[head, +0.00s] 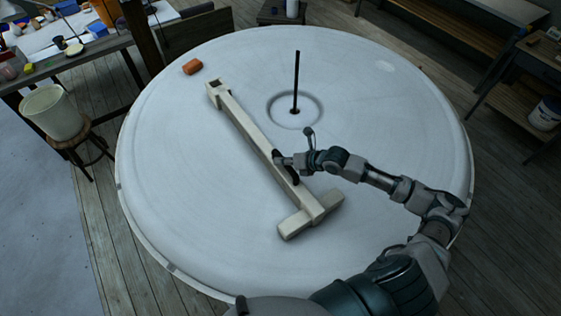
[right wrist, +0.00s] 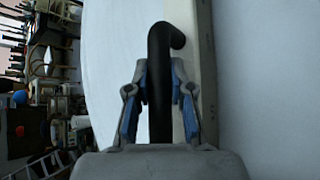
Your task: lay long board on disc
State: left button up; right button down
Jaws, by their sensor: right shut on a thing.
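The long board (head: 255,135) is a cream beam with a square hole at its far end and a crosspiece at its near end. It stretches diagonally over the big round white disc (head: 170,150). I cannot tell whether it touches the disc or hangs just above it. My right gripper (head: 284,160) is at the middle of the board, shut on its black handle (head: 294,178). In the right wrist view, the fingers (right wrist: 160,98) stand on both sides of the curved black handle (right wrist: 159,70), with the board (right wrist: 204,60) behind. My left gripper is not in view.
A dark upright rod (head: 296,80) stands in a ringed hollow of the disc, right of the board. A stool with a pale bucket (head: 50,112) and benches stand around the disc. The disc's left side is clear.

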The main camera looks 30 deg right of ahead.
jog(key=shift+w+a+r, duration=0.15)
jog(key=shift+a+r, duration=0.1)
jog(key=shift+r, duration=0.15)
dwell(0.3)
jog(key=c, duration=1)
grip_release()
jog(key=shift+d+f, duration=0.1)
jog(key=shift+c, duration=0.2)
jog(key=shift+o, duration=0.5)
jog(key=shift+s+f, duration=0.25)
jog(key=shift+f, duration=0.05)
jog(key=v, duration=1.2)
jog(key=shift+r, duration=0.1)
